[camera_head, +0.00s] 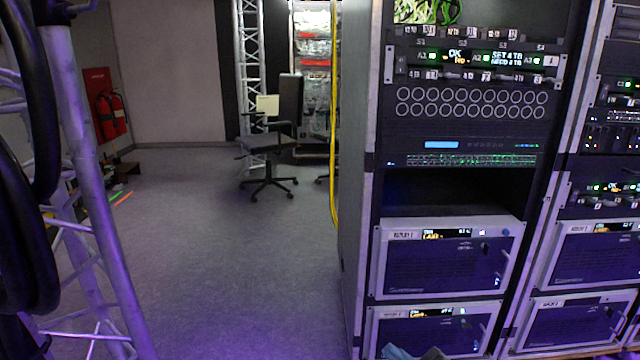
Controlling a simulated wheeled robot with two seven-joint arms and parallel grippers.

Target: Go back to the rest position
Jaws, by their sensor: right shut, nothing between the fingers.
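A small blue-grey and dark part of my right gripper (415,353) shows at the bottom edge, in front of the lowest unit of the near rack. Most of it is cut off by the frame. It is shut with nothing in it. My left gripper is not in view. A metal truss (90,190) with purple light on it stands at the left, and thick black cables (25,200) hang along it.
A tall equipment rack (455,190) fills the right, with another rack (610,190) beside it. A yellow cable (333,120) hangs at the near rack's left side. An office chair (268,145) stands at the back. The grey floor (220,260) between truss and rack is clear.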

